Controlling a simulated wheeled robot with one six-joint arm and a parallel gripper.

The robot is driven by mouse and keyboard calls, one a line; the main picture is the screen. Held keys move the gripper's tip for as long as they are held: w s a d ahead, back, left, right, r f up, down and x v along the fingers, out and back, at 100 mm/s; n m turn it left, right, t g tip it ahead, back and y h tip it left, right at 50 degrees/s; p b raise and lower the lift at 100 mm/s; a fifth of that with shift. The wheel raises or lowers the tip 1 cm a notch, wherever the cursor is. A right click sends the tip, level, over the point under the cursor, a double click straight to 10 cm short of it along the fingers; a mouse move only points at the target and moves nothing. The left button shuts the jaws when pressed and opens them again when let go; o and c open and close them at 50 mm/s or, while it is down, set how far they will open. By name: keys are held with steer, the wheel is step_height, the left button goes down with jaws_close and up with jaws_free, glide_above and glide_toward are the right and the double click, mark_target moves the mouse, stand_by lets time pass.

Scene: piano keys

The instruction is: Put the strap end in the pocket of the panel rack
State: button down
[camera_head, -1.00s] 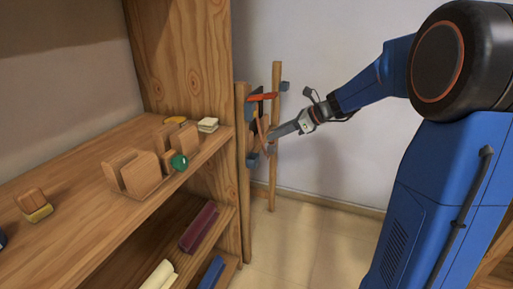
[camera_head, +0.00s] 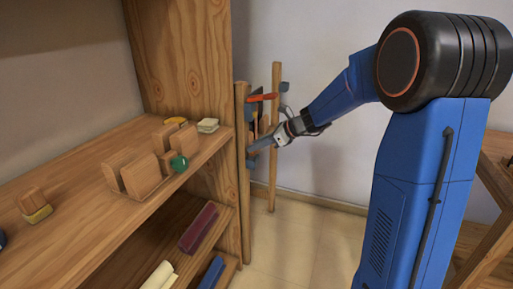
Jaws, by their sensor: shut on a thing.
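The panel rack (camera_head: 275,165) stands on the floor just beyond the shelf's right side, with two wooden posts and small grey-blue fittings. An orange-red piece (camera_head: 263,97) crosses its upper part, and a thin brownish strap (camera_head: 257,128) seems to hang between the posts. My gripper (camera_head: 254,146) reaches in from the right, its tips between the posts, in front of the rack's lower middle. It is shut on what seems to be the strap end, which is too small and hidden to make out. I cannot tell which fitting is the pocket.
A wooden shelf unit (camera_head: 190,65) fills the left, close beside the rack. Its upper board holds wooden blocks (camera_head: 140,175), a green round knob (camera_head: 179,164) and small pads (camera_head: 208,125). Rolls or books lie below. The floor (camera_head: 300,235) right of the rack is clear.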

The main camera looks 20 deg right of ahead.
steer(key=shift+f, duration=0.35)
steer(key=shift+f, duration=0.15)
steer(key=c, duration=1.5)
jaws_free()
